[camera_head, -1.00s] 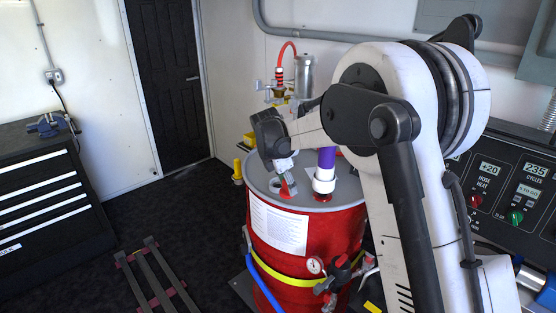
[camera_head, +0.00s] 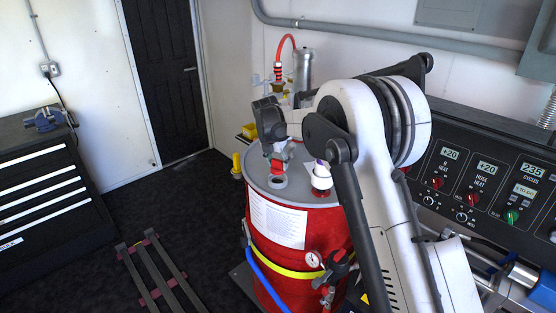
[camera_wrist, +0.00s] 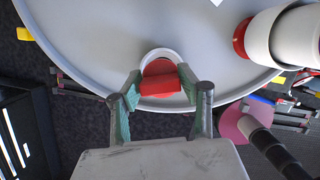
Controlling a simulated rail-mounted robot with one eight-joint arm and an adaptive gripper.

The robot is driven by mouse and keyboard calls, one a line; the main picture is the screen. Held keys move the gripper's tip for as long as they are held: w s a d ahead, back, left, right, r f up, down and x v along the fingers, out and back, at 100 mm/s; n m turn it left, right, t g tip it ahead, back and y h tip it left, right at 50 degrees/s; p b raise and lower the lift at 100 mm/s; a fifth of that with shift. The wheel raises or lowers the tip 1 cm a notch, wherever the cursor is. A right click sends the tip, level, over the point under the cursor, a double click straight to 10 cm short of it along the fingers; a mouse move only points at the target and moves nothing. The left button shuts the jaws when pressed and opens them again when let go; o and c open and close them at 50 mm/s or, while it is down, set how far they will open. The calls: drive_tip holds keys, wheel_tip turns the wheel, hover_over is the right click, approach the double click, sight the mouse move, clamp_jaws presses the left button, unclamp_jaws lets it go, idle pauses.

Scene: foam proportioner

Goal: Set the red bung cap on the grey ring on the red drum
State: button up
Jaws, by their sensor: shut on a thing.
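My gripper (camera_head: 279,158) is shut on the red bung cap (camera_wrist: 160,82), which sits between its two green-padded fingers. In the head view the cap (camera_head: 277,166) shows just above the grey ring (camera_head: 278,182), with a gap between them. The ring lies on the grey lid of the red drum (camera_head: 318,226), near the lid's front edge, and its dark centre is visible. In the wrist view the cap covers much of the ring (camera_wrist: 160,53); only the ring's pale far arc shows beyond it.
A white pump fitting (camera_head: 321,178) stands on the lid just right of the ring. A yellow strap and blue hose wrap the drum's side. A control panel (camera_head: 490,180) is at right, a black tool cabinet (camera_head: 45,185) at left. The floor between cabinet and drum holds a low rack (camera_head: 152,275).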

sight(277, 168)
drive_tip(key=shift+f+b, duration=0.4)
drive_tip(key=shift+f, duration=1.15)
drive_tip(key=shift+w+b, duration=0.1)
drive_tip(key=shift+b, duration=0.4)
idle(0.4)
drive_tip(key=shift+f+b, duration=0.4)
drive_tip(key=shift+f, duration=0.15)
drive_tip(key=o, duration=0.8)
drive_tip(key=shift+o, duration=0.2)
drive_tip(key=shift+r, duration=0.1)
drive_tip(key=p+v, duration=0.3)
drive_tip(key=v, duration=0.8)
idle(0.5)
